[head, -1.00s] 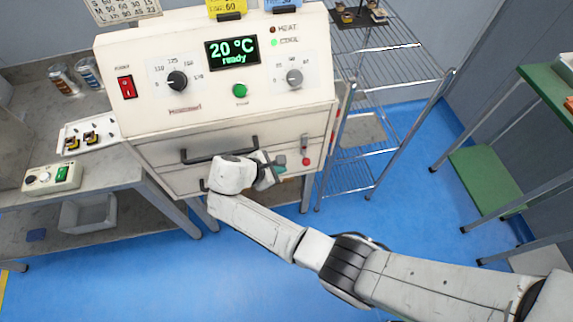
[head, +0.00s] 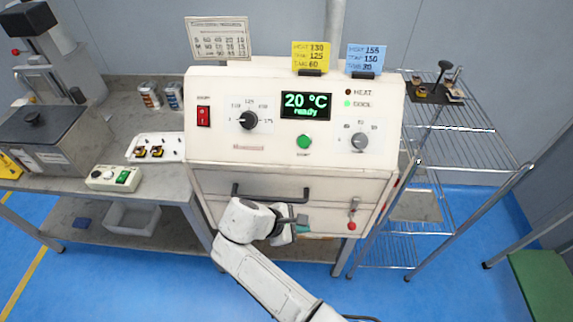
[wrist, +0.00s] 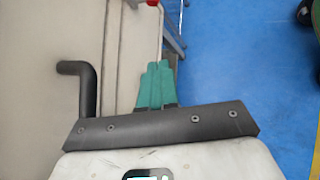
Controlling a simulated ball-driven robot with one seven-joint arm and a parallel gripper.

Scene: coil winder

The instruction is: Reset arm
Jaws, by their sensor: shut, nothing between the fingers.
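My gripper (head: 303,229) is in front of the lower front of the beige oven-like machine (head: 225,160), just below and right of its dark drawer handle (head: 238,190). Its teal fingers (wrist: 155,85) are together and empty in the wrist view. My white arm reaches up to it from the bottom of the head view. The wrist view shows a dark bent handle end (wrist: 85,85) left of the fingers; I cannot tell whether anything touches it. The machine's display (head: 306,106) reads 20 °C ready, and its green COOL lamp is lit.
A grey workbench (head: 95,205) with a white tray (head: 172,141) of small parts and a control box (head: 113,179) stands on the left. A wire rack (head: 465,150) stands close on the right. Blue floor (head: 440,285) is open at the lower right.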

